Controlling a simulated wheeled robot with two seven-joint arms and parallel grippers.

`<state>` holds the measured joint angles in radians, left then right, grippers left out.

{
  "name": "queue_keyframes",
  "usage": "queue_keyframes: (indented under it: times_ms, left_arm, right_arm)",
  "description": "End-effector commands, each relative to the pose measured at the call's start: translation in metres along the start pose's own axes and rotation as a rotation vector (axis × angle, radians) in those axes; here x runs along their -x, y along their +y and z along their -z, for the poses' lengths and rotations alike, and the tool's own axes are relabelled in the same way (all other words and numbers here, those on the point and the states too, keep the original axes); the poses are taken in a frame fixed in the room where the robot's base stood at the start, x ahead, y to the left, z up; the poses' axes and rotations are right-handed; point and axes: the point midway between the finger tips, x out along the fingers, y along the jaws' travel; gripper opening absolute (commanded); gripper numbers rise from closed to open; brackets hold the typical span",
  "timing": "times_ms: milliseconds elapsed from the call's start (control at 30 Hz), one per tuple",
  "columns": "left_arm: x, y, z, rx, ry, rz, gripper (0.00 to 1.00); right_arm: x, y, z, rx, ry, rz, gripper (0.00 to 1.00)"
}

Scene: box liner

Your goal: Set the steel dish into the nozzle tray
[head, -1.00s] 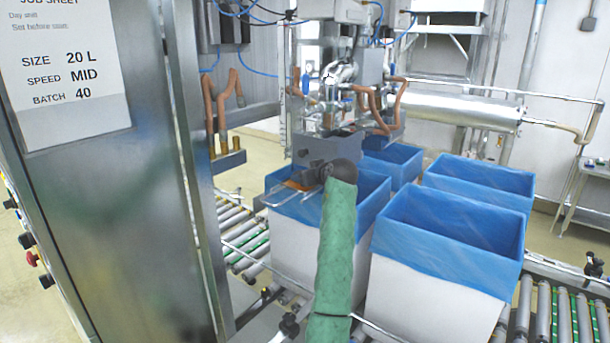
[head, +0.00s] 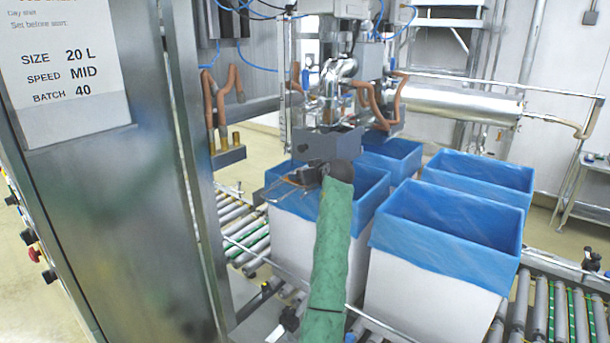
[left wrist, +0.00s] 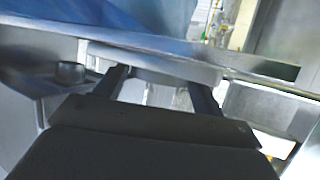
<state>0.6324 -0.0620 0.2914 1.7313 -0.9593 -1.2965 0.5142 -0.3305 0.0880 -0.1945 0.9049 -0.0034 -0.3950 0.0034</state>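In the head view one arm of mine in a green sleeve reaches up the middle to a dark gripper (head: 308,174), just below the filler's grey block. Thin bent rods, perhaps part of the nozzle tray (head: 284,189), show beside the gripper over the near left lined box. In the left wrist view the two dark fingers of my left gripper (left wrist: 158,78) stand apart. Their tips meet the underside or edge of a pale grey round rim, likely the steel dish (left wrist: 160,63). I cannot tell whether they grip it. My right gripper is not in view.
Several white boxes with blue liners (head: 450,225) stand on a roller conveyor (head: 560,310). A tall steel cabinet (head: 110,200) stands close on the left. Copper pipes (head: 226,95) hang beside it. The filler's nozzle body (head: 335,80) rises above the gripper.

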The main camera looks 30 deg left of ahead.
Motion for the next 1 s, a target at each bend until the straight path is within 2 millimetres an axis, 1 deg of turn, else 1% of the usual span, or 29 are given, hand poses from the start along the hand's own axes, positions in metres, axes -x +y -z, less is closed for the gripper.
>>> queue_keyframes:
  times_ms: [200,300,333,400,600,800,1000]
  left_arm:
    - [0.002,0.0,0.005,0.0,0.001,0.0,0.69]
    - [0.011,0.001,0.001,0.001,0.001,-0.001,0.69]
    - [0.015,0.001,0.001,0.001,0.001,-0.001,0.69]
    - [0.025,0.001,-0.001,0.002,0.0,-0.002,0.69]
    - [0.064,0.001,-0.001,0.003,0.0,-0.003,0.69]
    - [0.093,0.001,0.001,0.002,0.001,-0.002,0.69]
    - [0.113,0.001,0.002,0.001,0.0,-0.001,0.69]
  right_arm:
    - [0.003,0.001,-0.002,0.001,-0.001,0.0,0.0]
    - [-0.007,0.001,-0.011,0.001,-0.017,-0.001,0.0]
    - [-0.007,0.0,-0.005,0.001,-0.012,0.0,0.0]
    - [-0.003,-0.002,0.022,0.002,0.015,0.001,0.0]
    - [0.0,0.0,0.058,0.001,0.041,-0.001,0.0]
    - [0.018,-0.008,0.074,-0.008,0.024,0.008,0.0]
    - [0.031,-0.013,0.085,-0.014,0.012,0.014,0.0]
